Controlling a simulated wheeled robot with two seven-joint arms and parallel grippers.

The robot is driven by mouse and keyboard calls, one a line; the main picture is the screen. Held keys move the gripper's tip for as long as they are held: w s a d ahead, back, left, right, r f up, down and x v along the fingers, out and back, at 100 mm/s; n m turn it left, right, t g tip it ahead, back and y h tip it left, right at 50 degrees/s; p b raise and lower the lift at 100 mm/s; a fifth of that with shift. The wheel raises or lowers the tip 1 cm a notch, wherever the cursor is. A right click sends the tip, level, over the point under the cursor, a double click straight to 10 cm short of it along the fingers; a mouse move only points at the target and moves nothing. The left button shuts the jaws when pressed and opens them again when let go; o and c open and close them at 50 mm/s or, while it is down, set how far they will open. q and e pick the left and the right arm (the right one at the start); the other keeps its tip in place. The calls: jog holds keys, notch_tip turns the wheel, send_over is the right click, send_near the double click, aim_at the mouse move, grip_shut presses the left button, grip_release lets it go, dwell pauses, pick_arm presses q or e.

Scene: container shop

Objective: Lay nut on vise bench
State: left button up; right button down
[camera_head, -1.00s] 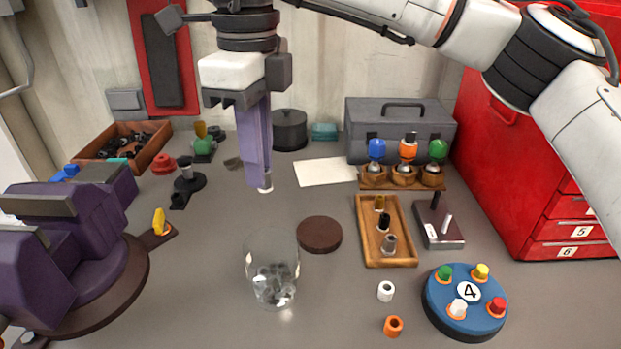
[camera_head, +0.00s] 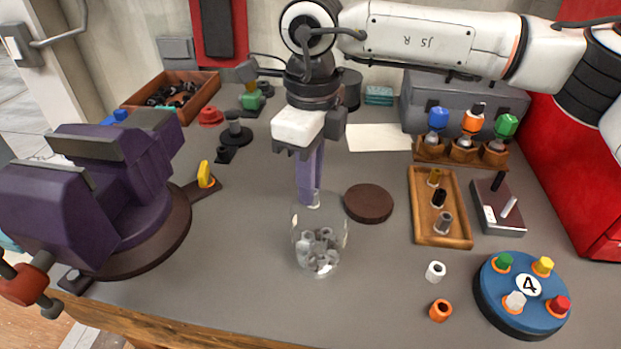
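The purple vise (camera_head: 105,190) stands on a dark round base at the left of the workbench, its jaw tops grey. A clear glass jar (camera_head: 322,243) in the middle of the bench holds several grey nuts (camera_head: 320,260). My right gripper (camera_head: 311,190) points down with its purple fingers together. A small pale nut (camera_head: 314,201) shows at their tips, partly hidden by the fingers. The tips appear at the jar's back rim; whether they are above or behind it I cannot tell. My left gripper is out of view.
A brown disc (camera_head: 368,204) lies right of the jar. A wooden tray (camera_head: 456,239), a blue round fixture (camera_head: 490,306), and white (camera_head: 435,271) and orange (camera_head: 440,310) rings are further right. A yellow-tipped piece (camera_head: 204,175) sits between vise and jar.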

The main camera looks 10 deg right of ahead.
jog(key=shift+f, duration=0.1)
jog(key=shift+f, duration=0.15)
jog(key=c, duration=1.8)
grip_release()
jog(key=shift+o, duration=0.2)
notch_tip(320, 180, up, 13)
jog(key=shift+f+b, duration=0.2)
jog(key=shift+b, duration=0.15)
